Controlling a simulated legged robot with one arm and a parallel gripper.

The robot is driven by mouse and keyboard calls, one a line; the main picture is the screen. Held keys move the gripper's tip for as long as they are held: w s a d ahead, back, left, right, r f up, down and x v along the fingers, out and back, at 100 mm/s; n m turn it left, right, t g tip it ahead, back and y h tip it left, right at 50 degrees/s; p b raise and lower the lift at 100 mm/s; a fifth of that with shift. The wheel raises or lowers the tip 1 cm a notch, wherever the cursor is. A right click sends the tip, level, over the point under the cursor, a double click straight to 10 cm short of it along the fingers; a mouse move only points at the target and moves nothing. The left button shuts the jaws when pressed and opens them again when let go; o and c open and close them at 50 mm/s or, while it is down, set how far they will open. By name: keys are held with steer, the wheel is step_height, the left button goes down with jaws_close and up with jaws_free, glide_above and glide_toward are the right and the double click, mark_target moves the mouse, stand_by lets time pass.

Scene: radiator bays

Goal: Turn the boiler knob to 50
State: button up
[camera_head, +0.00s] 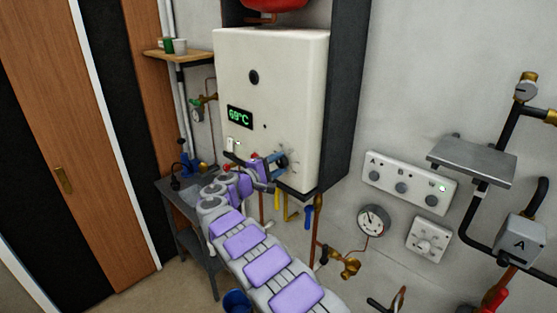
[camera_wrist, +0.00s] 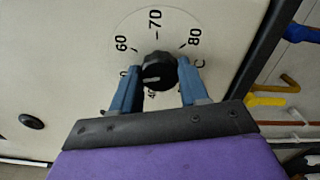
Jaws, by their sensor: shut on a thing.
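The boiler (camera_head: 268,95) is a white wall box with a green display (camera_head: 239,117) reading 69°C. Its black boiler knob (camera_wrist: 155,70) sits low on the front panel, on a dial where 60, 70 and 80 are readable. Lower marks are partly hidden by the left finger and the knob. A white line on the knob lies roughly level, toward the left of the picture. My gripper (camera_wrist: 163,76) is shut on the knob, with one blue finger on each side. In the head view my gripper (camera_head: 272,164) is at the boiler's lower right front.
Yellow and blue valve handles (camera_head: 307,216) hang below the boiler. A white switch panel (camera_head: 408,185) and a pressure gauge (camera_head: 373,220) are on the wall to the right. A small dark table (camera_head: 190,243) stands to the left, under a wooden shelf (camera_head: 178,54).

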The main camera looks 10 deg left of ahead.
steer(key=shift+a+f+n+p, duration=0.1)
steer(key=shift+f+n+p, duration=0.15)
steer(key=shift+n+p, duration=0.6)
steer(key=shift+f+n, duration=0.1)
steer(key=shift+n, duration=0.25)
steer(key=o, duration=1.1)
steer(key=shift+a, duration=0.35)
steer(key=shift+c, duration=0.2)
steer(key=shift+d, duration=0.1)
steer(key=shift+s+a+b, duration=0.2)
steer(key=shift+s+b, duration=0.25)
steer(key=shift+s, duration=0.1)
steer(key=b+v, duration=0.3)
steer(key=v, duration=1.3)
steer(key=shift+a, duration=0.4)
